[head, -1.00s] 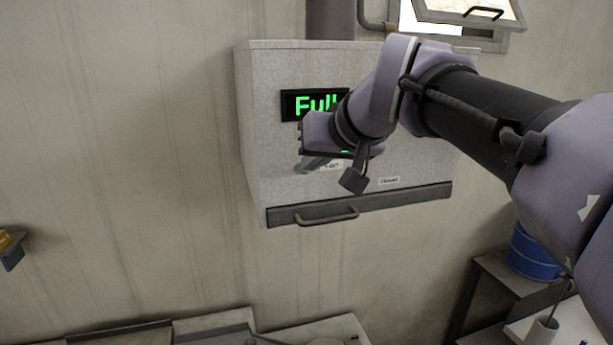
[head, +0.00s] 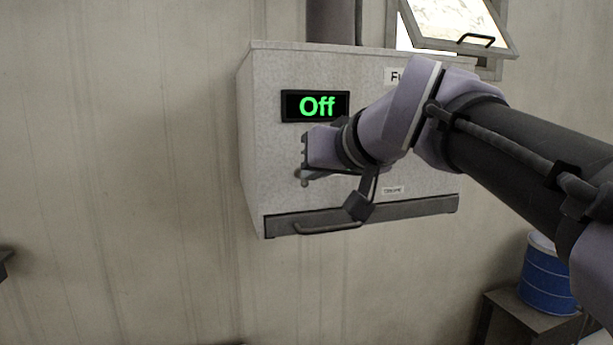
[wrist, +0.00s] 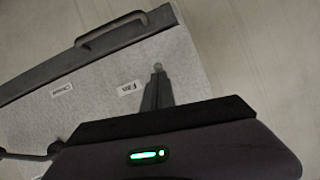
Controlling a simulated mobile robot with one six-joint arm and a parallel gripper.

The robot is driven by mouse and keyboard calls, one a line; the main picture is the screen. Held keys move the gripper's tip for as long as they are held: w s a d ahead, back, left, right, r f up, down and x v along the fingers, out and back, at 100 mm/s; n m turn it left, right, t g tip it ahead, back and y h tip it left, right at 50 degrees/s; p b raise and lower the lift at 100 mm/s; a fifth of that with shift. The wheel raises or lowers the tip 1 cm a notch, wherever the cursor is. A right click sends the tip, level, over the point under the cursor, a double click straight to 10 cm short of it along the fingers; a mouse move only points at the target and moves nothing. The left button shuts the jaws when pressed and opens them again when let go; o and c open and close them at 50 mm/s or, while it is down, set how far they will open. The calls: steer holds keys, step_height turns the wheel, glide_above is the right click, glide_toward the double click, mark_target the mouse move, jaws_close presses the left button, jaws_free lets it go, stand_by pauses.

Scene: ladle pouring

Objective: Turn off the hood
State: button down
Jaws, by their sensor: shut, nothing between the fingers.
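The hood (head: 275,160) is a light grey box on the wall, and its black display (head: 316,106) reads "Off" in green. My gripper (head: 303,178) is shut and empty at the front of the hood, below the display. In the wrist view my gripper's closed fingers (wrist: 157,92) point at a small round knob (wrist: 157,66) on the hood panel (wrist: 183,65). The fingertips are at or very near the knob; I cannot tell if they touch. My arm hides part of the hood's front in the head view.
A dark drawer front with a handle (head: 328,227) runs along the hood's lower edge. A duct (head: 331,20) rises from its top. An open window (head: 460,22) is at upper right. A blue container (head: 549,276) stands at lower right. The wall at left is clear.

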steer(key=shift+r, duration=0.15)
steer(key=shift+r+p, duration=0.7)
steer(key=shift+r, duration=0.05)
steer(key=shift+f, duration=0.15)
